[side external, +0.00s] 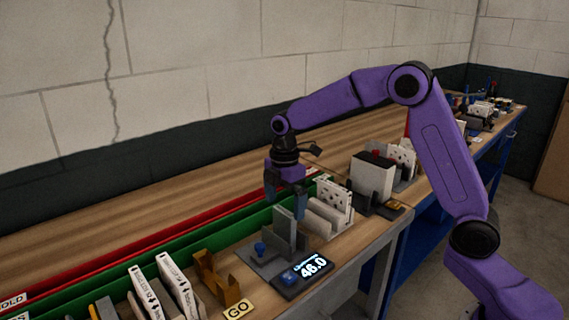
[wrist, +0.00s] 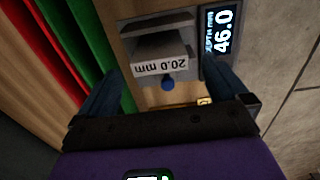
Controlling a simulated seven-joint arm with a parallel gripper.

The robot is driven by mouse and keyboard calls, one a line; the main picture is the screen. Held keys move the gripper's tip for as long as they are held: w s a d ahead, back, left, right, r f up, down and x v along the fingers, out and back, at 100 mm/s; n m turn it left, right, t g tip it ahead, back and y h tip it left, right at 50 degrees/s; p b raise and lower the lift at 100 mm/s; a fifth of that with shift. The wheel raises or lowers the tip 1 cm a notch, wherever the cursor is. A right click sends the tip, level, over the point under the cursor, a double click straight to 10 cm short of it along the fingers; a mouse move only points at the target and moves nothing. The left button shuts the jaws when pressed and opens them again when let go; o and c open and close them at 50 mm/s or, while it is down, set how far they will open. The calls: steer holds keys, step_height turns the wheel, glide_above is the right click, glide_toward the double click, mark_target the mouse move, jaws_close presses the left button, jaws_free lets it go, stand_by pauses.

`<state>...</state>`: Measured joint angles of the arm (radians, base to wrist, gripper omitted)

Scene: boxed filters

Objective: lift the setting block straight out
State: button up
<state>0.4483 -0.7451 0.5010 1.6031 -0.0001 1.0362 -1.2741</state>
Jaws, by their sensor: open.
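The setting block (wrist: 160,67), grey with a white "20.0 mm" label that reads upside down, sits in a grey gauge fixture (wrist: 128,13) in the wrist view. A blue knob (wrist: 168,85) is beside the label. In the side view the fixture (side external: 262,263) has upright grey plates (side external: 285,228); I cannot tell there which part is the block. My gripper (side external: 285,214) points down, just above and behind the plates. Its two blue fingers are spread apart and empty; in the wrist view the gripper (wrist: 163,88) has them on either side of the labelled block.
A depth display (side external: 308,268) reading 46.0 stands at the fixture's front. A GO tag (side external: 238,309) and brown holder (side external: 215,280) are to the left, with white filters (side external: 178,287). Green (side external: 215,248) and red channels run behind. A white filter rack (side external: 330,215) stands close right.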

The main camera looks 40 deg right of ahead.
step_height(320, 180, up, 12)
steer(key=s+a+f+m, duration=0.1)
steer(key=s+a+f, duration=0.1)
steer(key=s, duration=0.7)
steer(key=s+a+f+m, duration=0.2)
steer(key=s+a, duration=0.1)
steer(key=s, duration=0.6)
steer(key=s+d+f+m, duration=0.1)
steer(key=s+d+f, duration=0.2)
steer(key=s, duration=0.5)
steer(key=s+d+f+m, duration=0.1)
steer(key=s+d+f, duration=0.1)
steer(key=s, duration=0.6)
steer(key=shift+s+d+f, duration=0.4)
steer(key=shift+f, duration=0.1)
steer(key=shift+w, duration=0.15)
